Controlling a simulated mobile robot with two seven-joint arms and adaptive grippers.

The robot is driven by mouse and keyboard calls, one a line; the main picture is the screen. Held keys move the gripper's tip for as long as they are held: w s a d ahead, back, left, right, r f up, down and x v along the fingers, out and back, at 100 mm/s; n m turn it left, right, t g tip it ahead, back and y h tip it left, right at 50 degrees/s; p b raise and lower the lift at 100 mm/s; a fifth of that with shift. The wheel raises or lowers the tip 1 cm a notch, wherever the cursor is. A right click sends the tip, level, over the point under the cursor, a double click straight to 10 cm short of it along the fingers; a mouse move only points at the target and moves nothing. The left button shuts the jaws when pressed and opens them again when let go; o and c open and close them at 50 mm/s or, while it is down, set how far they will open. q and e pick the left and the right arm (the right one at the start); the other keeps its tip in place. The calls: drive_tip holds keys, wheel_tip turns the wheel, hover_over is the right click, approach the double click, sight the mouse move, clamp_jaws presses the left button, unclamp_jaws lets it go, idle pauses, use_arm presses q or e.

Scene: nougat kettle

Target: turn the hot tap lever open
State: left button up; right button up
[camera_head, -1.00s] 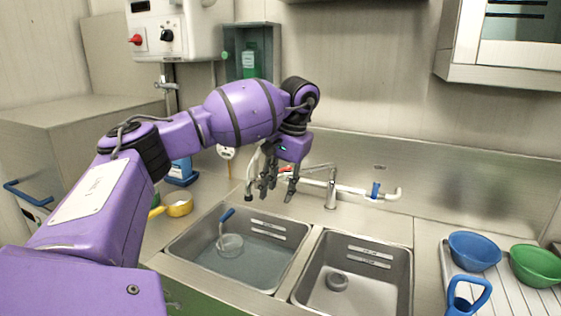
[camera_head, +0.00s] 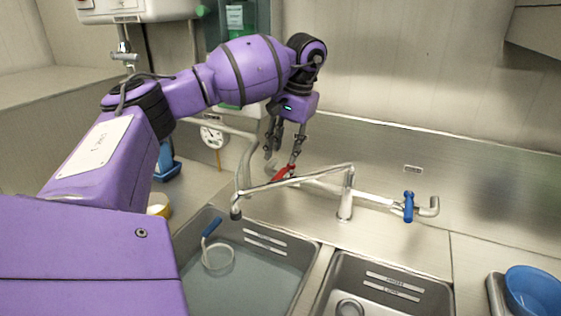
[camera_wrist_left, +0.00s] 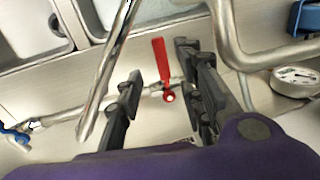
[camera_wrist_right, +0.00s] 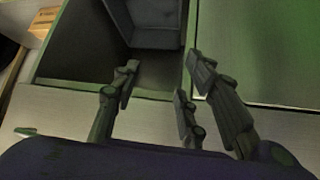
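The hot tap lever is red (camera_head: 284,173) and sits on the pipe left of the tap column in the head view. In the left wrist view the red lever (camera_wrist_left: 161,62) stands between my open fingers, nearer the right-hand ones; no clear contact shows. My left gripper (camera_head: 284,155) is open above and beside the lever, and it also shows in the left wrist view (camera_wrist_left: 160,85). The blue lever (camera_head: 408,206) is on the pipe's right end. My right gripper (camera_wrist_right: 160,90) is open and empty in the right wrist view, in front of a dark cabinet opening.
The metal spout (camera_head: 297,178) runs close in front of the red lever. A curved grey pipe (camera_head: 243,165) and a dial gauge (camera_head: 212,136) stand to the left. The left sink basin (camera_head: 300,262) holds water and a blue-handled strainer (camera_head: 217,256). A blue bowl (camera_head: 533,291) is at the right.

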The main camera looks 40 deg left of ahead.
sight(278, 175)
use_arm(q)
drive_tip(key=f, duration=0.2)
drive_tip(key=a+f, duration=0.1)
drive_tip(key=f, duration=0.2)
drive_tip(key=f+p, duration=0.1)
drive_tip(key=f, duration=0.1)
drive_tip(key=shift+s+a+f, duration=0.2)
drive_tip(key=shift+a, duration=0.05)
clamp_jaws()
